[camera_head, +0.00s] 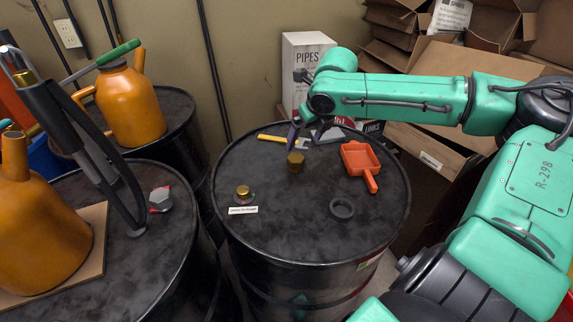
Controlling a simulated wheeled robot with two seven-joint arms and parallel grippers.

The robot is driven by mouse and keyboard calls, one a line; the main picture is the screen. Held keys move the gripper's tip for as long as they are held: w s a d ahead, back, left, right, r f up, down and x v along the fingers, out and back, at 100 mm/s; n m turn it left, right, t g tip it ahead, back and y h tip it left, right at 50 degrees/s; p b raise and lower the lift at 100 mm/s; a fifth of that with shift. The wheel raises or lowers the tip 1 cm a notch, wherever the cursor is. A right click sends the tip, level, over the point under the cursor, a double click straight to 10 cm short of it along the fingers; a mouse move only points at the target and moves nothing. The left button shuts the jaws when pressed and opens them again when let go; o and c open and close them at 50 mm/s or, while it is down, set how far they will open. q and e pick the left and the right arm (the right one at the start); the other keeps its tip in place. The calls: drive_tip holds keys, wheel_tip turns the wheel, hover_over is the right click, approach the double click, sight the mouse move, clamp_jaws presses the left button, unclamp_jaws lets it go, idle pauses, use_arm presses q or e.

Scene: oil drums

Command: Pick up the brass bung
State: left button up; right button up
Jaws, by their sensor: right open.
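A brass bung (295,160) stands on the black top of the middle drum (290,225), toward its back. A second small brass piece (243,192) sits at the left of the same top, beside a white label (243,210). My right gripper (303,143) reaches in from the right on a green arm. Its dark fingers are open and point down just behind and above the bung at the back. They look empty; I cannot tell whether they touch it. My left gripper is not in view.
An orange scoop (361,160), a dark ring (341,208) and a yellow-handled tool (278,139) lie on the drum top. A pump (110,170) and orange cans (130,105) stand on the left drums. Cardboard boxes (440,90) and a white PIPES box (305,60) are behind.

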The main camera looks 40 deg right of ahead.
sight(297, 159)
drive_tip(key=x, duration=0.6)
drive_tip(key=shift+w+d+f+b, duration=0.15)
drive_tip(key=shift+f+b, duration=0.05)
drive_tip(key=shift+b, duration=0.15)
drive_tip(key=shift+w+f, duration=0.15)
drive_tip(key=shift+f, duration=0.15)
drive_tip(key=x, duration=0.4)
drive_tip(key=shift+d+f, duration=0.1)
drive_tip(key=shift+d, duration=0.1)
drive_tip(key=shift+f, duration=0.2)
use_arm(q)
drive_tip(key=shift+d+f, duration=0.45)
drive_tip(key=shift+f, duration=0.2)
use_arm(e)
drive_tip(key=shift+a, duration=0.1)
drive_tip(key=shift+r, duration=0.1)
drive_tip(key=c, duration=0.5)
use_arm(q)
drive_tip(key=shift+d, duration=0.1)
use_arm(e)
clamp_jaws()
